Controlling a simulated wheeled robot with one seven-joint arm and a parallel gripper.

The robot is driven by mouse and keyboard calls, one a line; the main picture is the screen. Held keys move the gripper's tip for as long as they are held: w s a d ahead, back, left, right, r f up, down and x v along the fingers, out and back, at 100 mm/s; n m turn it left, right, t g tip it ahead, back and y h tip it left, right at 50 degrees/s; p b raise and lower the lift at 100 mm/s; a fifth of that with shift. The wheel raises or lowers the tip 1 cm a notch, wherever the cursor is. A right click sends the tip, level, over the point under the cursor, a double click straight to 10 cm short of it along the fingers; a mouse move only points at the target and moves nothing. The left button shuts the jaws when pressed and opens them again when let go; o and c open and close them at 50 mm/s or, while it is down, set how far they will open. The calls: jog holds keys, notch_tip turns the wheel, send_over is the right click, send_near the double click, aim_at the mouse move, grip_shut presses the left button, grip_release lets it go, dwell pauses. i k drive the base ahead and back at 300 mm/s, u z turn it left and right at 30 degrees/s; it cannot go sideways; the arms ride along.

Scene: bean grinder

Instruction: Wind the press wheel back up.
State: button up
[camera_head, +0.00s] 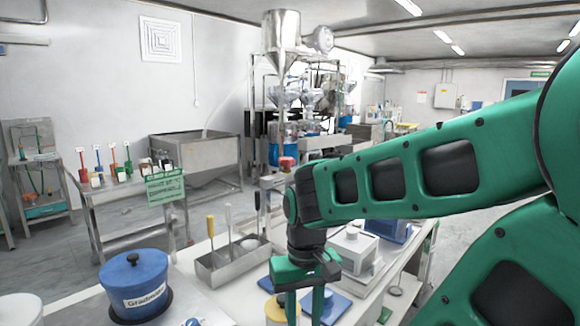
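I cannot clearly make out the press wheel in this view. A metal post with a red part on top (287,163) stands behind the table, partly hidden by my arm; I cannot tell whether it belongs to the press. My green gripper (305,311) points down over the white table (225,300) at the bottom centre. Its two fingers look apart, with nothing visible held between them. The fingertips run close to the bottom edge of the picture. A yellow-topped container (275,308) and a blue flat piece (335,306) show right beside and behind the fingers.
A blue lidded pot (134,284) stands at the left. A metal tray (222,268) with upright yellow-handled and white-handled tools lies behind the gripper. A white box-shaped device (352,248) stands to the right, under my forearm. A steel cart (125,205) stands farther back.

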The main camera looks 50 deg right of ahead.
aim_at(285, 162)
jog(key=k, duration=0.35)
jog(key=u, duration=0.85)
jog(key=k, duration=1.35)
jog(key=z, duration=1.45)
jog(key=i, duration=1.7)
